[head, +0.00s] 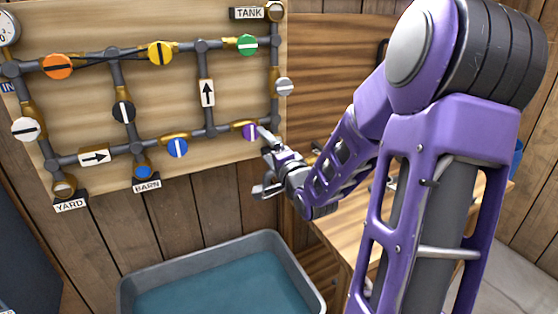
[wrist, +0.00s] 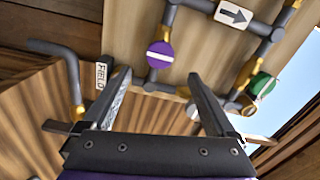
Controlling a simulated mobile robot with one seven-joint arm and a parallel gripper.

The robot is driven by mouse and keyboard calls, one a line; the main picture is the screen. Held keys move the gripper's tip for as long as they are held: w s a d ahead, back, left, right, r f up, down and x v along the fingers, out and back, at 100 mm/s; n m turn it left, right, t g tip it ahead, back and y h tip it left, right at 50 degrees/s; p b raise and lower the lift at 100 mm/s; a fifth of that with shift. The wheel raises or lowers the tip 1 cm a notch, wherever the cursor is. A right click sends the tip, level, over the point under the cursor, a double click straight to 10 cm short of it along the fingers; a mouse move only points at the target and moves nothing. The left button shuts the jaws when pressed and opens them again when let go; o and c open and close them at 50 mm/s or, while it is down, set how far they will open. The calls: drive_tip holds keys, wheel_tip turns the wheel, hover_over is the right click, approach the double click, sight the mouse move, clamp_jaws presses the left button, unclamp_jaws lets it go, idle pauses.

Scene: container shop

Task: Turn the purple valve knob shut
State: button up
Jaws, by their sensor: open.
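The purple valve knob (head: 249,131) is a round disc with a white stripe, on the lower right pipe of the wall board. In the wrist view the knob (wrist: 160,55) sits ahead of the gap between my fingers, and its stripe lies across the pipe rather than along it. My gripper (head: 262,165) is open and empty, just below and right of the knob in the head view. Its fingers (wrist: 159,76) straddle the line to the knob, with the knob apparently beyond the tips. I see no contact. The knob's right edge is partly covered by a finger in the head view.
Nearby on the board are a blue knob (head: 177,148), a grey-white knob (head: 284,87), a green knob (head: 247,45) and an arrow plate (head: 207,93). A water-filled tub (head: 128,290) stands below. A wooden bench (head: 345,225) is on the right. A FIELD label (wrist: 101,75) shows left.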

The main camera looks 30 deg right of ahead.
drive_tip(key=s+b, duration=0.4)
drive_tip(key=s, duration=0.3)
drive_tip(key=shift+s+b, duration=0.3)
